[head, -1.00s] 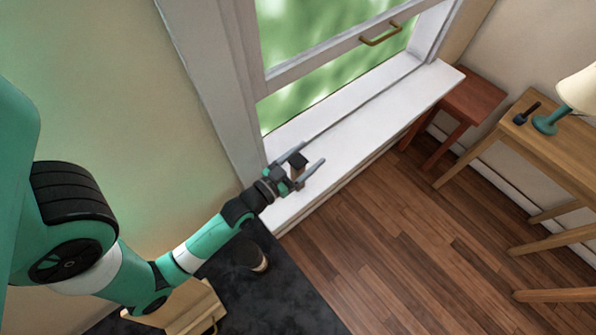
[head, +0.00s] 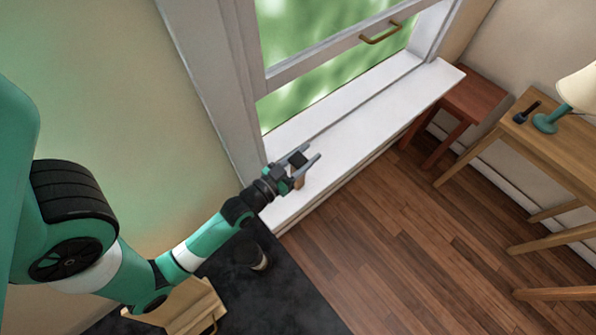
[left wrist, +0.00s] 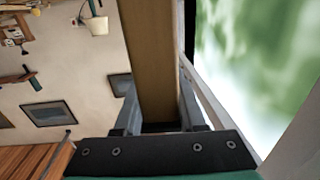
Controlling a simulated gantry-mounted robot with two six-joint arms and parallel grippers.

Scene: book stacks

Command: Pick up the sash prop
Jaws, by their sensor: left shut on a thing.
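The sash prop is a wooden bar with a dark end (head: 298,159), standing on the white window sill near its left end. In the left wrist view its brown wooden side (left wrist: 150,60) runs between my fingers. My left gripper (head: 311,153) is shut on the sash prop, one finger on each side. The fingers also show in the left wrist view (left wrist: 160,110). The prop's lower part is partly hidden by the gripper, so I cannot tell whether it touches the sill. My right gripper is not in view.
The window sash with a brass handle (head: 381,33) is raised above the sill (head: 375,125). A red-brown stool (head: 470,98) stands at the sill's right end. A wooden desk (head: 555,130) with a lamp (head: 546,122) is at the right. The wooden floor between is clear.

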